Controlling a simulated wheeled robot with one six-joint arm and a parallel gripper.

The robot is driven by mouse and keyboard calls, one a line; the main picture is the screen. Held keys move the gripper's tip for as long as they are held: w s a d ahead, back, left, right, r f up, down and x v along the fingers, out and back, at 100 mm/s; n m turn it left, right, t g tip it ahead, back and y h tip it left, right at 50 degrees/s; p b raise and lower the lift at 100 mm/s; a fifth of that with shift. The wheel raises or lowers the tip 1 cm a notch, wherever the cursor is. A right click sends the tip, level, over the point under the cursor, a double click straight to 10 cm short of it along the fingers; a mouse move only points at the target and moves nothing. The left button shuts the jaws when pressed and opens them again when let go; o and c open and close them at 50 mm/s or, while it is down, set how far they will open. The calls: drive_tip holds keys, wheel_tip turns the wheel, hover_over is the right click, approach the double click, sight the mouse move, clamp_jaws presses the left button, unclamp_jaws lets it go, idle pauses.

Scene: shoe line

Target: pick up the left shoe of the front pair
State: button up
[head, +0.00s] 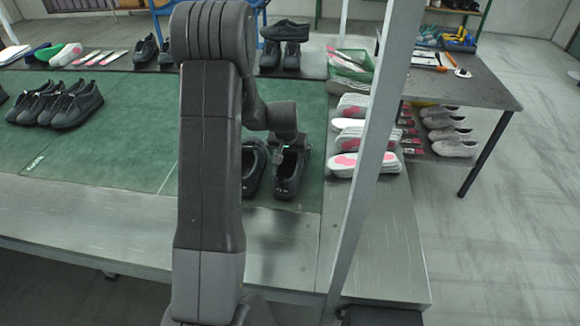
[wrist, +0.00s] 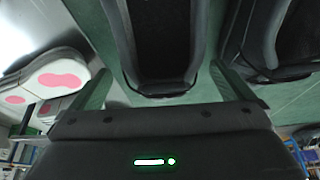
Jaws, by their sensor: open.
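The front pair of dark shoes stands on the green mat near the table's front edge, toes toward me in the head view. One shoe (head: 252,170) is on the left of the picture, partly hidden by my arm. The other shoe (head: 287,188) is on the right, under my gripper (head: 290,153). In the wrist view my gripper (wrist: 160,72) is open, with one finger on each side of a shoe (wrist: 162,85) whose dark opening faces the camera. The second shoe (wrist: 275,72) lies outside the right finger. I cannot tell whether the fingers touch the shoe.
White insoles with pink patches (head: 362,162) lie stacked right of the pair; one insole (wrist: 50,76) shows at left in the wrist view. A slanted metal post (head: 372,150) crosses the head view. More dark shoes (head: 58,104) stand at left. The mat's left middle is clear.

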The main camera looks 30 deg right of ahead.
sight(291, 164)
drive_tip(key=shift+p+x, duration=0.65)
drive_tip(key=shift+x, duration=1.85)
drive_tip(key=shift+w, duration=0.2)
drive_tip(key=shift+c, duration=0.2)
drive_tip(key=shift+r, duration=0.1)
drive_tip(key=c, duration=1.1)
